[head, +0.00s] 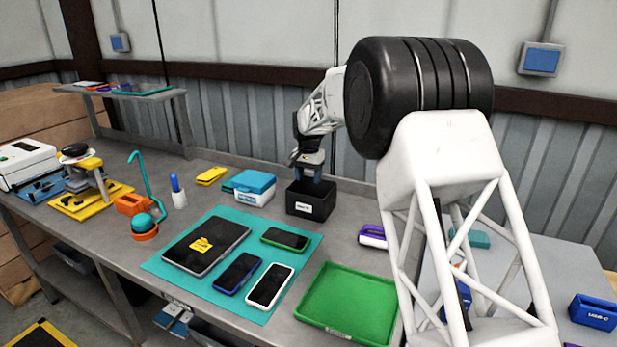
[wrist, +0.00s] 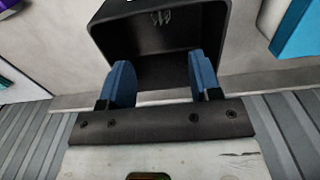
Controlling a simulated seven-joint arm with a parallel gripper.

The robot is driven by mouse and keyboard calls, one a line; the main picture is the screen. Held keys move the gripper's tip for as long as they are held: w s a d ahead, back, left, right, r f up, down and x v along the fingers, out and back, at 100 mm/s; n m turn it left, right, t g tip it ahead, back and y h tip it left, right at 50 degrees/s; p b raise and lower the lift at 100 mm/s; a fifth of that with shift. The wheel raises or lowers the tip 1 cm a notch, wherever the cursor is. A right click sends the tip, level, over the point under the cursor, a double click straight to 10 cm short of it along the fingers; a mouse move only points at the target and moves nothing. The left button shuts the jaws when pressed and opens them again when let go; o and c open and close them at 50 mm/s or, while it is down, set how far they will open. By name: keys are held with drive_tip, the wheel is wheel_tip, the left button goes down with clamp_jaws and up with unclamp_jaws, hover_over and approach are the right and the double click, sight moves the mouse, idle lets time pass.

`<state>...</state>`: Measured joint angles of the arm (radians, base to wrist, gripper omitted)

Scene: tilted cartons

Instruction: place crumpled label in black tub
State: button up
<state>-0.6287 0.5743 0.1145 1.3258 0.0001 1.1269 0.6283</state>
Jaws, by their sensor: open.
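The black tub (head: 318,204) stands upright near the back of the bench, with a white tag on its front. My gripper (head: 309,174) is just above the tub's mouth, pointing down. In the wrist view, my gripper (wrist: 160,74) has its blue fingers wide apart, with nothing between them, over the near side of the tub (wrist: 190,40). A small pale, creased thing (wrist: 162,17) lies inside the tub and looks like the crumpled label; it is too small to be sure. The inside of the tub is hidden in the head view.
A teal-and-white box (head: 250,186) stands left of the tub. A teal mat (head: 222,278) holds a tablet (head: 206,246) with a yellow sticker and several phones. An empty-looking green tray (head: 348,303) lies at the front. Bare bench lies between tub and mat.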

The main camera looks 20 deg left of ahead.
idle(0.5)
drive_tip(key=s+d+r, duration=0.6)
drive_tip(key=d, duration=0.6)
drive_tip(key=s+d+r+t, duration=0.1)
drive_tip(key=s+d+r, duration=0.4)
drive_tip(key=d, duration=0.8)
drive_tip(key=s+d+r, duration=0.6)
drive_tip(key=d, duration=0.6)
drive_tip(key=s+d+r, duration=0.1)
drive_tip(key=s+d, duration=0.8)
drive_tip(key=s+d+f, duration=0.2)
drive_tip(key=s+d, duration=0.2)
drive_tip(key=s, duration=0.5)
drive_tip(key=s+d+f+t, duration=0.1)
drive_tip(key=s+d+f, duration=0.2)
drive_tip(key=s, duration=0.6)
drive_tip(key=s+d+f, duration=0.2)
drive_tip(key=s+d, duration=0.5)
drive_tip(key=s, duration=0.2)
drive_tip(key=shift+d+f+t, duration=0.2)
drive_tip(key=shift+f+t, duration=0.1)
drive_tip(key=shift+f, duration=0.05)
